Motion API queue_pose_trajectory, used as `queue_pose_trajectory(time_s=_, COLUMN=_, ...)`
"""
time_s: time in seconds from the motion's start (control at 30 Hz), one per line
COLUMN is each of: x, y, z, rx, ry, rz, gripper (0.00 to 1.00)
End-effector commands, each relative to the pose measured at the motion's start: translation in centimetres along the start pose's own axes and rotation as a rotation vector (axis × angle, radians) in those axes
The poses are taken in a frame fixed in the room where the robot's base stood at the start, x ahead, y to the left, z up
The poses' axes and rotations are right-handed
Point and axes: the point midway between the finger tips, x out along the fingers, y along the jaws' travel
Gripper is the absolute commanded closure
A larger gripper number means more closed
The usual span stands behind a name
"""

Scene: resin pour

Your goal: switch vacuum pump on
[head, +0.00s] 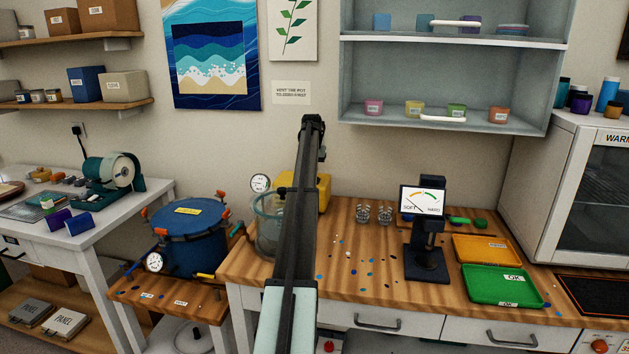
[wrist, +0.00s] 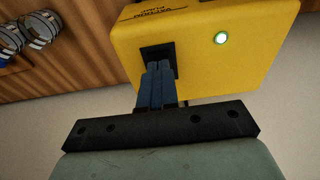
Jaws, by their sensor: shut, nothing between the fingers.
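The yellow vacuum pump (wrist: 205,55) fills the upper right of the wrist view, with its label upside down along one edge. A dark square switch (wrist: 171,53) is set in its face. In the head view the pump (head: 323,189) stands at the back of the wooden bench, partly hidden by my arm.
A clear glass vessel (head: 266,228) and a round gauge (head: 260,183) are left of my arm. A blue pressure pot (head: 190,238) stands further left. Small glasses (head: 362,213), a dial tester (head: 427,250) and a green OK tray (head: 490,287) are to the right.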

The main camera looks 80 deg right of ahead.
Motion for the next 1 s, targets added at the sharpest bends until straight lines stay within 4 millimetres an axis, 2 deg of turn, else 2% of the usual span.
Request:
queue_pose_trajectory(time_s=0.8, x=-5.2, y=0.0, z=-0.9, rx=0.000, ry=0.001, rz=0.000, gripper=1.00)
queue_pose_trajectory(time_s=1.0, x=-6.0, y=0.0, z=-0.9, rx=0.000, ry=0.000, rz=0.000, gripper=1.00)
